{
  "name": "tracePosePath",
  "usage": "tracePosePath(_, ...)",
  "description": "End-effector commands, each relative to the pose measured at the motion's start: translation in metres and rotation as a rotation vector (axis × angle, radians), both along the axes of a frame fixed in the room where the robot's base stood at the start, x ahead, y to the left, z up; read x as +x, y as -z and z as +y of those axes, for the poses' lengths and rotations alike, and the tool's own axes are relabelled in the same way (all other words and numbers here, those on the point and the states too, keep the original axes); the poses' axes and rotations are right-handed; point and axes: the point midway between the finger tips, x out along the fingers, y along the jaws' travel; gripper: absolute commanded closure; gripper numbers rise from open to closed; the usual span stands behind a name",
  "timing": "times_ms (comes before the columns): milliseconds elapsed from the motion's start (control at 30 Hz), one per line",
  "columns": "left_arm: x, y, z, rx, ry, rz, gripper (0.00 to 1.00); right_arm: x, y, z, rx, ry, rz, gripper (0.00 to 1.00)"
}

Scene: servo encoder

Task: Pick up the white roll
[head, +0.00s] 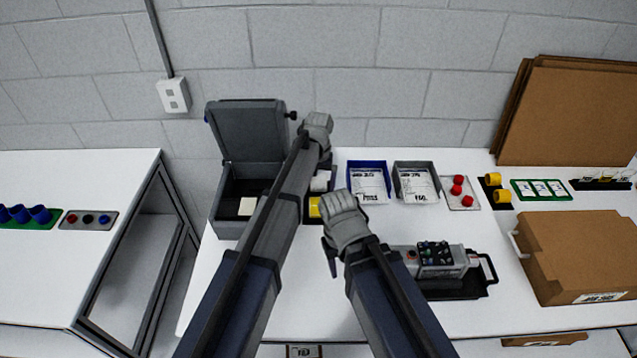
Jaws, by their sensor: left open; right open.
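The white roll (321,181) is near the middle of the table, behind a yellow roll (315,207) on the same dark holder. My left forearm partly covers its left side. My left gripper (318,128) is above and beyond the white roll, near the wall; it is open, though its fingers are mostly hidden. My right gripper (343,225) is open, in front of and to the right of the rolls, with one dark finger showing at its lower left. I see nothing held in either gripper.
A grey case (229,222) with its lid raised stands left of the rolls. Blue (367,164) and grey (414,166) bins with labelled packets stand to the right. A device with knobs (434,258) sits on a black tray in front. A cardboard box (577,256) is at far right.

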Motion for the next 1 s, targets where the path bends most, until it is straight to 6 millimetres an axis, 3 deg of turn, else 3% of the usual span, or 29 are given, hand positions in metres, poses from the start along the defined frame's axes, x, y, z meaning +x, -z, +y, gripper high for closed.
tracePosePath(33, 0.038, -0.001, -0.006, -0.007, -0.019, -0.001, 0.00, 0.000, -0.001, 0.000, 0.000, 0.001, 0.000, 0.50)
tracePosePath(100, 0.063, -0.001, -0.009, -0.015, -0.044, -0.002, 0.00, 0.000, -0.001, 0.000, 0.000, 0.002, 0.000, 0.50)
tracePosePath(233, 0.090, -0.001, -0.012, -0.024, -0.070, -0.003, 0.00, 0.000, -0.002, 0.000, 0.000, 0.003, 0.000, 0.50)
tracePosePath(467, 0.097, -0.001, -0.013, -0.028, -0.081, -0.004, 0.00, 0.000, -0.001, 0.000, 0.000, 0.004, 0.000, 0.50)
tracePosePath(800, 0.095, 0.025, -0.012, -0.028, -0.080, -0.004, 0.00, 0.000, 0.025, 0.000, 0.000, 0.004, 0.000, 0.50)
tracePosePath(1000, 0.095, 0.025, -0.012, -0.028, -0.080, -0.004, 0.00, 0.000, 0.025, 0.000, 0.000, 0.004, 0.000, 0.50)
